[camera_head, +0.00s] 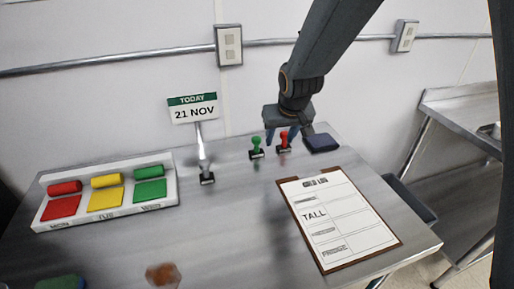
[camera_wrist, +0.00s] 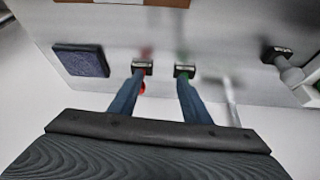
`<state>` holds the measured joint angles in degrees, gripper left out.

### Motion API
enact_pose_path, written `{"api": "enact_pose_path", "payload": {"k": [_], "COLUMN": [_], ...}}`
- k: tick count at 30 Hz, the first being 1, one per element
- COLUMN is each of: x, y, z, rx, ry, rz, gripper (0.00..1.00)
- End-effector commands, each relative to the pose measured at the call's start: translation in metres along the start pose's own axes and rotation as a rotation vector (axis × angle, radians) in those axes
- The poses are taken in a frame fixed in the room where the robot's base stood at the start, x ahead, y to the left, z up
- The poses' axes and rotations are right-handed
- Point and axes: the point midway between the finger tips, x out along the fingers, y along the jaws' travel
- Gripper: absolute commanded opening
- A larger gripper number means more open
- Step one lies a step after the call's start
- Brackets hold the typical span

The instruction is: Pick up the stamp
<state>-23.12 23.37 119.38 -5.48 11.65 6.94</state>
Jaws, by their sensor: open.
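Two small stamps stand upright on the steel table. One has a red handle (camera_head: 284,139) and the other a green handle (camera_head: 256,145). In the wrist view the red stamp's base (camera_wrist: 142,68) and the green stamp's base (camera_wrist: 185,71) show beyond my fingertips, with the handles mostly hidden by the fingers. My gripper (camera_head: 281,137) is open and points down at the back of the table, close to the red stamp. Its two fingers also show in the wrist view (camera_wrist: 160,82), with nothing held between them. I cannot tell whether a finger touches a stamp.
A dark blue pad (camera_head: 321,143) lies right of the red stamp. A clipboard (camera_head: 389,243) with a paper log lies in front. A date sign (camera_head: 193,108) reading 21 NOV stands left. A white tray (camera_head: 172,182) holds coloured blocks at far left. The table's middle is clear.

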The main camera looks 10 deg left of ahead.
Motion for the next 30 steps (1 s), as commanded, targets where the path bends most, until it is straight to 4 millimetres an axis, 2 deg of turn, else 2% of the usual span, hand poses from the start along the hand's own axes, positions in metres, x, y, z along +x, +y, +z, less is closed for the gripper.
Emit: {"api": "enact_pose_path", "payload": {"k": [1,3,7,20,30], "x": [0.010,0.018,0.027,0.060,0.098], "y": [-0.022,-0.041,-0.058,-0.057,-0.057], "z": [-0.015,-0.029,-0.042,-0.044,-0.044], "rx": [-0.029,-0.051,-0.071,-0.069,-0.068], "ry": [0.021,0.047,0.071,0.071,0.072], "rz": [-0.016,-0.030,-0.043,-0.041,-0.042], "gripper": [0.43,0.43,0.43,0.43,0.43]}}
